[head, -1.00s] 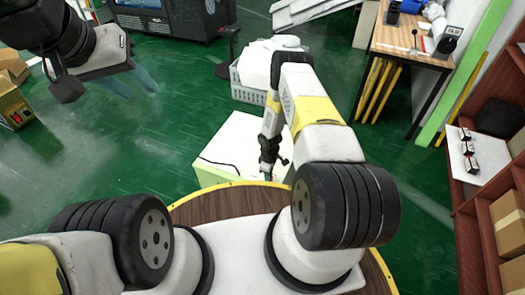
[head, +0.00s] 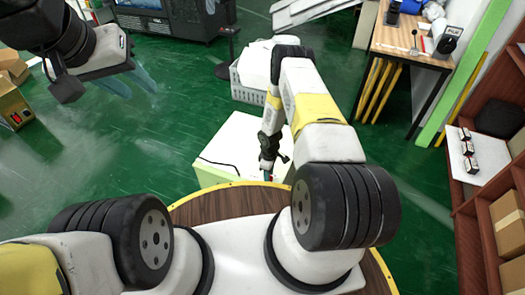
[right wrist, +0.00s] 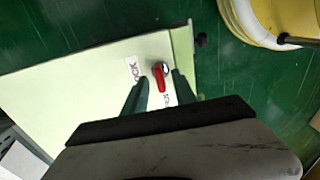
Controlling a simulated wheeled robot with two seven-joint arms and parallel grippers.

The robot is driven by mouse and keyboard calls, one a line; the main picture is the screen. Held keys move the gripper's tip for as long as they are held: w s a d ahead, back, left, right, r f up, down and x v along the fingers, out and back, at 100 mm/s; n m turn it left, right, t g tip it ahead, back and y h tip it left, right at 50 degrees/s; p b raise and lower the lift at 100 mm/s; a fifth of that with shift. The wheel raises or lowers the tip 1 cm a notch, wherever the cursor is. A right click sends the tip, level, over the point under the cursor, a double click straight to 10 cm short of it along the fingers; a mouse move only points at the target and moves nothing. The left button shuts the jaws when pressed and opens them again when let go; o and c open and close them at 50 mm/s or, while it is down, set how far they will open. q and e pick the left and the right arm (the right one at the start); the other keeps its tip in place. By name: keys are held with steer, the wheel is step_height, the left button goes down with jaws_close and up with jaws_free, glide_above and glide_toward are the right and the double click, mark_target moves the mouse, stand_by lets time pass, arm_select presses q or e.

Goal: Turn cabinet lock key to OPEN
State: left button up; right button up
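The cabinet (head: 235,140) is pale green-white and stands on the floor in front of my base. Its lock key (right wrist: 161,77) is red, beside a round silver lock in the right wrist view. White labels with dark letters lie by it; one label (right wrist: 133,69) is partly readable. My right gripper (right wrist: 158,82) is open, with its two dark green fingers on either side of the key. Whether they touch it I cannot tell. In the head view my right gripper (head: 267,168) is at the cabinet, its fingers mostly hidden. My left gripper (head: 132,84) hangs empty and open at upper left.
A white basket (head: 250,94) stands behind the cabinet. A wooden table (head: 405,40) is at the back right, and brown shelves (head: 480,210) line the right side. Cardboard boxes (head: 12,105) are at the left. Green floor is free between.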

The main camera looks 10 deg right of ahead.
step_height(320, 180, up, 6)
steer(key=shift+r, duration=0.15)
stand_by(0.5)
